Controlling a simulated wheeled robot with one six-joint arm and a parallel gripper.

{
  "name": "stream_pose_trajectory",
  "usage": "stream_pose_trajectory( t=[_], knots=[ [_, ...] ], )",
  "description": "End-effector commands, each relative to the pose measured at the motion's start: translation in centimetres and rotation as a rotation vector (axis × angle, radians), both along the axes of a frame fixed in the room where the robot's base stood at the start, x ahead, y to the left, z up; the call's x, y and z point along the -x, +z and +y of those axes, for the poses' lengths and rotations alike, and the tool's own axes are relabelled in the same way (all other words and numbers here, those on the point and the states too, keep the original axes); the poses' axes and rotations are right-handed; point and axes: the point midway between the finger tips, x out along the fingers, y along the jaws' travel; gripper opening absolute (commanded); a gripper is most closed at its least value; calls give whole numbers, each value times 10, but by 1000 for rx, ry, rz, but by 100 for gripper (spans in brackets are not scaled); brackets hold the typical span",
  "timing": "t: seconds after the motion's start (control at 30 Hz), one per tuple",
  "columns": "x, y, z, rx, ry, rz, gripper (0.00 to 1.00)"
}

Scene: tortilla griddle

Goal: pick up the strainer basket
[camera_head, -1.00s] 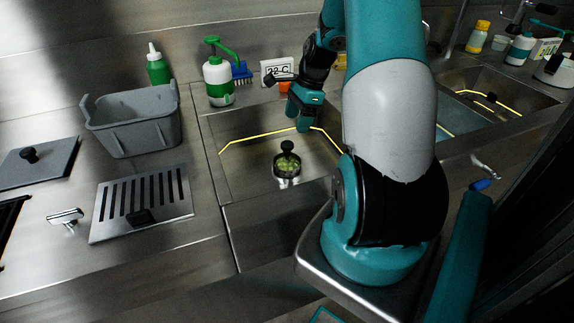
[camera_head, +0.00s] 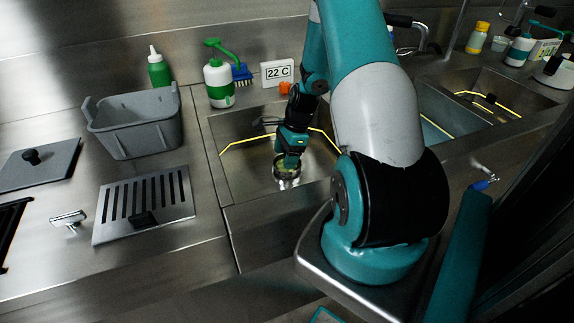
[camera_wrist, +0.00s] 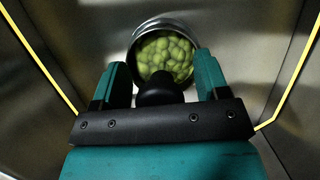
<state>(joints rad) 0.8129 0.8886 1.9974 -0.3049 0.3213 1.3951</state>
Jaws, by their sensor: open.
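The strainer basket (camera_head: 287,172) is a small round metal cup in the left sink basin. The wrist view shows the basket (camera_wrist: 136,44) full of green round pieces, with its black knob (camera_wrist: 160,90) on the near side. My gripper (camera_head: 289,160) is down in the basin right over the basket and hides its knob in the head view. In the wrist view my gripper (camera_wrist: 160,75) is open, with one teal finger on each side of the knob. I cannot tell whether the fingers touch it.
The left sink basin (camera_head: 235,180) has walls close around my gripper and a yellow line along its sides. A grey tub (camera_head: 135,140), a green-and-white pump bottle (camera_head: 219,85) and a 22 C sign (camera_head: 278,73) stand around it. A slotted metal plate (camera_head: 170,212) lies at left.

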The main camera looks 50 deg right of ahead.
Motion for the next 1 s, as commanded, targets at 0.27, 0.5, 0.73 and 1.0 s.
stream_pose_trajectory(
  t=[0.27, 0.5, 0.73, 1.0],
  knots=[
    [0, 0, 0, 0, 0, 0, 22],
    [0, 1, 0, 0, 0, 0, 10],
    [-1, 9, -1, 2, 0, -3, 10],
    [-1, 64, -1, 5, 0, -6, 10]
  ],
)
